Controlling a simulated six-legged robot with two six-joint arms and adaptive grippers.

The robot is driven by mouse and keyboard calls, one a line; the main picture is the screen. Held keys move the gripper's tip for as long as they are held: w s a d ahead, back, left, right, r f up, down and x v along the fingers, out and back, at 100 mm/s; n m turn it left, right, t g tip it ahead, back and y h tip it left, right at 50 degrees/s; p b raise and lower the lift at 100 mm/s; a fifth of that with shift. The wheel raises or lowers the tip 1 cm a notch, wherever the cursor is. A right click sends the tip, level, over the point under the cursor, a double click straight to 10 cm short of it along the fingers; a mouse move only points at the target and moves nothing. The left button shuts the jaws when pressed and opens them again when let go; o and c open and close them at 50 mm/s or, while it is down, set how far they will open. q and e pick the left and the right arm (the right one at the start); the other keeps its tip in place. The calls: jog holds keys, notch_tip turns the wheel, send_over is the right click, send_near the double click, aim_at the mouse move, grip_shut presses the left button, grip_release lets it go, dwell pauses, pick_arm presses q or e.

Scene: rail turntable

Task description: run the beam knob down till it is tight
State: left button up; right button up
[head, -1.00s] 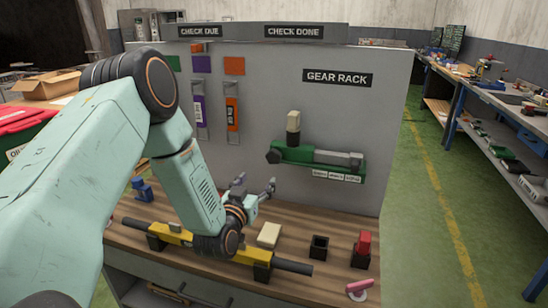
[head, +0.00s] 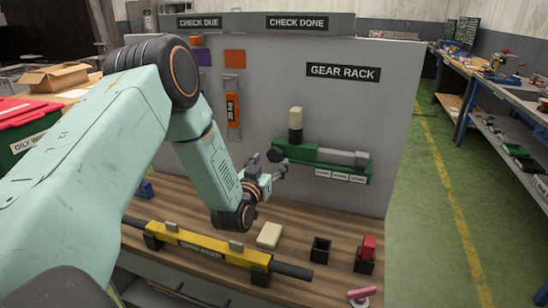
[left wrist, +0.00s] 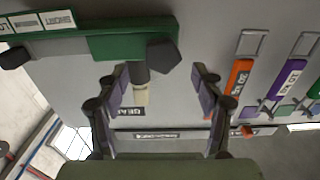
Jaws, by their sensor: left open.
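A green fixture (head: 300,151) hangs on the grey gear rack panel. It has a dark faceted knob (head: 276,154) at its left end and a dark and cream post (head: 296,120) standing up. My left gripper (head: 266,165) is open and empty, just below and in front of the knob. In the left wrist view, the fixture (left wrist: 110,43) appears turned over, with the knob (left wrist: 163,57) between and beyond the open fingers (left wrist: 153,80). I cannot tell the exact gap to the knob. My right gripper is not in view.
A yellow bar (head: 212,247) lies across dark supports on the wooden bench (head: 210,205). A cream block (head: 270,235), an empty black holder (head: 320,249) and a red block in another holder (head: 367,252) stand to its right. Orange and purple tags hang on the panel.

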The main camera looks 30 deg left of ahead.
aim_at(274, 158)
pick_arm(q)
jog(key=w, duration=0.1)
jog(key=w+a, duration=0.1)
jog(key=w+f, duration=0.1)
jog(key=shift+w+a+f, duration=0.1)
jog(key=shift+w+a, duration=0.25)
jog(key=shift+w, duration=0.05)
jog(key=shift+d, duration=0.1)
jog(key=shift+s+d+r, duration=0.2)
jog(key=shift+d+r, duration=0.05)
jog(key=shift+r, duration=0.3)
jog(key=shift+w+a+f, duration=0.35)
jog(key=shift+w+f, duration=0.05)
jog(key=shift+f, duration=0.05)
jog(key=c, duration=0.3)
jog(key=shift+s+d+r, duration=0.15)
jog(key=shift+d, duration=0.05)
jog(key=c, duration=0.8)
